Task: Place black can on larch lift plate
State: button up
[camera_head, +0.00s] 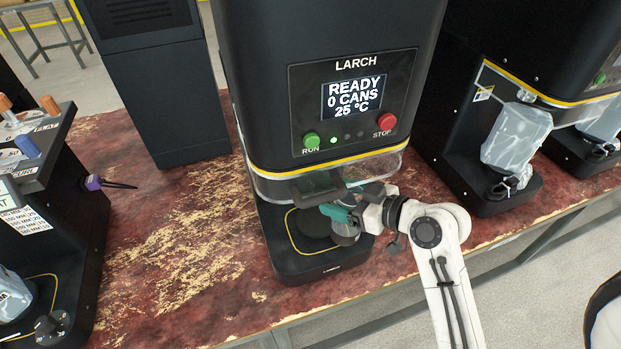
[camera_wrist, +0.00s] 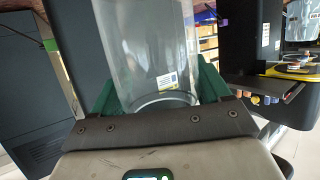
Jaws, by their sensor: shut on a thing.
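The larch lift plate (camera_head: 308,222) is a dark round disc inside a yellow ring on the base of the black LARCH machine. My gripper (camera_head: 340,214), with green fingers, is at the right side of this bay, under the clear guard. It is shut on a see-through can (camera_wrist: 150,50) with a grey rim and a small label, seen between the fingers in the wrist view. In the head view the can's grey lower part (camera_head: 345,236) shows beneath the fingers, right of the plate's middle. Whether it touches the base is hidden. I cannot make out a black-bodied can.
The clear guard (camera_head: 332,167) with its dark handle (camera_head: 319,186) hangs just above my gripper. The panel (camera_head: 355,100) reads READY, 0 CANS. Another machine (camera_head: 490,120) with bagged parts stands at the right.

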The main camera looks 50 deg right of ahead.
jog(key=w+p, duration=0.2)
jog(key=w, duration=0.6)
jog(key=shift+w+f, duration=0.15)
jog(key=shift+f, duration=0.15)
jog(key=o, duration=1.4)
jog(key=b+v, duration=0.1)
jog(key=v, duration=0.6)
jog(key=shift+s+r, duration=0.25)
